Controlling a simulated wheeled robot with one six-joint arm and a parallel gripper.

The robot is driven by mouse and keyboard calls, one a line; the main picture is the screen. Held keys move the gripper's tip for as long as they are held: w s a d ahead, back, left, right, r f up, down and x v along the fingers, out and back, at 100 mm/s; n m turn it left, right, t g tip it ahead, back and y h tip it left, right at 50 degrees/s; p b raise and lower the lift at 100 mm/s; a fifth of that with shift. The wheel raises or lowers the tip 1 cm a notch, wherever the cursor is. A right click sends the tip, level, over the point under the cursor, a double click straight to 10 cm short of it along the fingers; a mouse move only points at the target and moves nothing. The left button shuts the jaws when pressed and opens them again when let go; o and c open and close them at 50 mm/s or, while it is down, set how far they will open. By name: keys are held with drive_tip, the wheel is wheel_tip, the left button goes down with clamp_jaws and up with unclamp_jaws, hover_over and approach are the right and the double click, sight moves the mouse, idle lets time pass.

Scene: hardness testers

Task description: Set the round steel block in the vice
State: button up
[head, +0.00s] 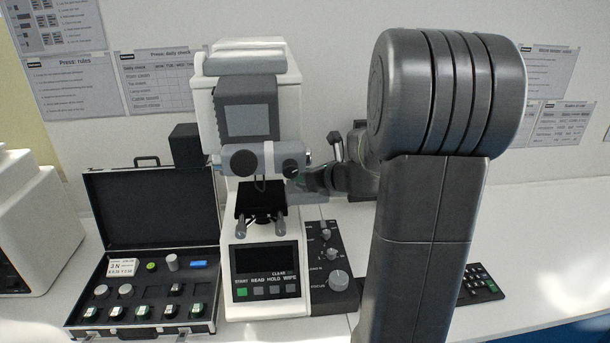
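The hardness tester (260,110) stands in the middle, with a black stage (262,212) under its turret. I take the dark block on that stage for the vice (257,196); its jaws are too small and dark to make out. An open case (210,327) at the left holds several small pieces, among them a taller round steel piece (171,263) and low round grey ones (126,291). I cannot tell which is the task's block. My gripper (312,183) is at the tester's right side, beside the turret, partly hidden and dark; its fingers and any held thing are unclear.
My arm fills the right centre and hides part of the bench. A control panel with knobs (332,270) stands right of the tester's front. A black keyboard (480,287) lies further right. A white machine (22,225) stands at the far left.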

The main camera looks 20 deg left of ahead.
drive_tip(key=shift+d+f+b, duration=0.1)
drive_tip(key=shift+f+b, duration=0.35)
drive_tip(key=shift+f, duration=0.15)
